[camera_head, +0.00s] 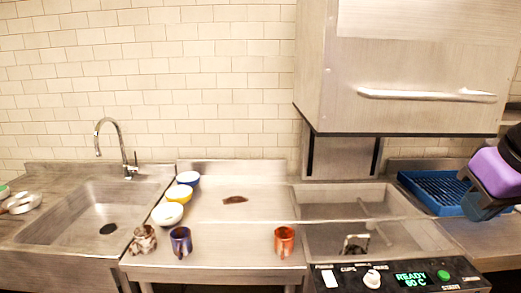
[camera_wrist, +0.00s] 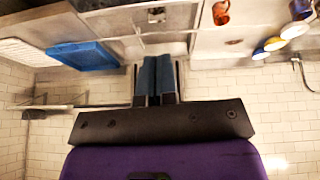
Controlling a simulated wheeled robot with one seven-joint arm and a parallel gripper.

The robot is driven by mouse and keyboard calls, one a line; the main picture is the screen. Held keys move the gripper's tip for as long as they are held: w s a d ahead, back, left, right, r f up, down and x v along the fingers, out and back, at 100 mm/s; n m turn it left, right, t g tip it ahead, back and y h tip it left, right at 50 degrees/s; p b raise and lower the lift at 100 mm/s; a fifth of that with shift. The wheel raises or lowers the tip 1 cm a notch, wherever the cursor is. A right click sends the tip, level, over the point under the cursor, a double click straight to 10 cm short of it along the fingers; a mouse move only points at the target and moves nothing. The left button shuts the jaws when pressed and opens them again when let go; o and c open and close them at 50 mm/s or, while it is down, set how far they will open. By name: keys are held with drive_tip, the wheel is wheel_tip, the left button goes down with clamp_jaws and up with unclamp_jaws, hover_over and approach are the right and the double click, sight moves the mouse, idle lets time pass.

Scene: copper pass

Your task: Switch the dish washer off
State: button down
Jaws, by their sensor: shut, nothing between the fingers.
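The dishwasher hood (camera_head: 405,70) is raised above its sink-like basin (camera_head: 395,238). Its black control panel (camera_head: 340,264) is at the bottom of the head view. The display (camera_head: 411,280) glows green and reads "READY 60 C". A white rocker switch (camera_head: 329,279) is at the panel's left, a white knob (camera_head: 372,279) is beside it, and a green button (camera_head: 443,276) is right of the display. My gripper (camera_wrist: 157,58) is shut and empty, its blue fingers together. In the head view my purple wrist is at the right edge, above and right of the panel, apart from it.
A blue rack (camera_head: 430,190) lies on the right counter near my wrist. A sink with a tap (camera_head: 127,160) is at the left.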

drive_tip(key=shift+s+r+m, duration=0.1)
drive_tip(key=shift+s+m, duration=0.2)
drive_tip(key=shift+s, duration=0.2)
drive_tip(key=c, duration=1.5)
unclamp_jaws()
drive_tip(key=shift+s+d, duration=0.1)
drive_tip(key=shift+s, duration=0.1)
drive_tip(key=shift+c, duration=0.2)
drive_tip(key=o, duration=0.7)
drive_tip(key=shift+o, duration=0.4)
drive_tip(key=w+a+f+g+y, duration=0.1)
drive_tip(key=w+a+f, duration=0.1)
drive_tip(key=w, duration=0.7)
drive_tip(key=shift+w+f+y, duration=0.3)
drive_tip(key=shift+w+f, duration=0.05)
drive_tip(key=shift+f, duration=0.25)
drive_tip(key=g+h, duration=0.1)
drive_tip(key=g, duration=0.3)
hover_over(328, 273)
wheel_tip(328, 273, down, 26)
wheel_tip(328, 273, down, 12)
drive_tip(key=shift+a+r, duration=0.1)
drive_tip(key=shift+r, duration=0.15)
